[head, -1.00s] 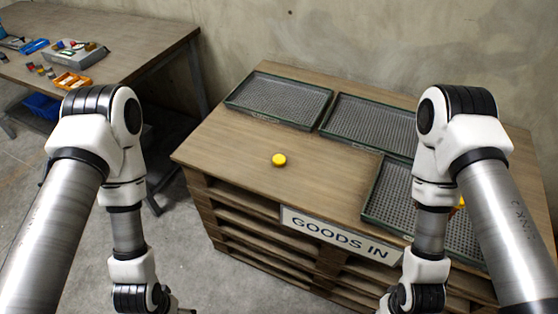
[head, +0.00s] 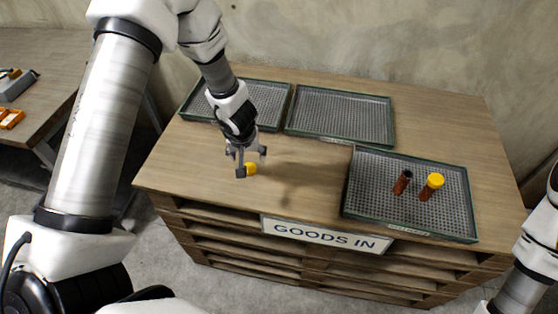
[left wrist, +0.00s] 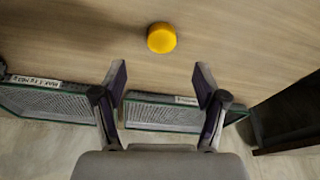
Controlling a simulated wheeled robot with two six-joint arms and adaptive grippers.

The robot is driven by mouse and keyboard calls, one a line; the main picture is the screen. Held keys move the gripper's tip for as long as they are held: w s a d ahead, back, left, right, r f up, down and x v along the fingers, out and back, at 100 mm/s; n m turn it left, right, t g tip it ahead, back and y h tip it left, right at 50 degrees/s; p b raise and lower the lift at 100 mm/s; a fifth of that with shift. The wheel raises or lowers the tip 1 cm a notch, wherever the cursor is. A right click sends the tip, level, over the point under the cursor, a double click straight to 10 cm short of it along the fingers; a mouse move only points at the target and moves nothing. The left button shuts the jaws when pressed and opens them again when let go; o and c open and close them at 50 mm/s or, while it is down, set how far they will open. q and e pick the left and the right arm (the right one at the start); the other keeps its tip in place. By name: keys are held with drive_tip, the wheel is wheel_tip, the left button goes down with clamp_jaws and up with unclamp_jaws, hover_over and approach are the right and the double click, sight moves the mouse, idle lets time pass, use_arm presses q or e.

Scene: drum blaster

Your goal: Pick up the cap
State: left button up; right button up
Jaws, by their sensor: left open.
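A small round yellow cap (head: 251,169) lies on the bare wooden top of the pallet stack, left of the front tray. It also shows whole in the left wrist view (left wrist: 162,38), beyond the fingertips and roughly centred between their lines. My left gripper (head: 249,163) is open and empty, pointing down just above the cap; in the head view a finger partly overlaps the cap. In the left wrist view its two fingers (left wrist: 160,78) are spread apart, with wood between them. My right arm shows at the right edge, but its gripper is out of view.
The front-right tray (head: 458,225) holds a brown cylinder with a dark top (head: 402,182) and a brown one with a yellow cap (head: 434,184). Two empty trays (head: 340,138) lie along the back. The wood around the loose cap is clear.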

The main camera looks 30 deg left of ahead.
sight(250, 167)
use_arm(q)
drive_tip(key=b+x, duration=0.3)
drive_tip(key=x, duration=0.5)
drive_tip(key=shift+s, duration=0.15)
drive_tip(key=shift+s+r, duration=0.1)
drive_tip(key=shift+r, duration=0.1)
drive_tip(key=c, duration=0.9)
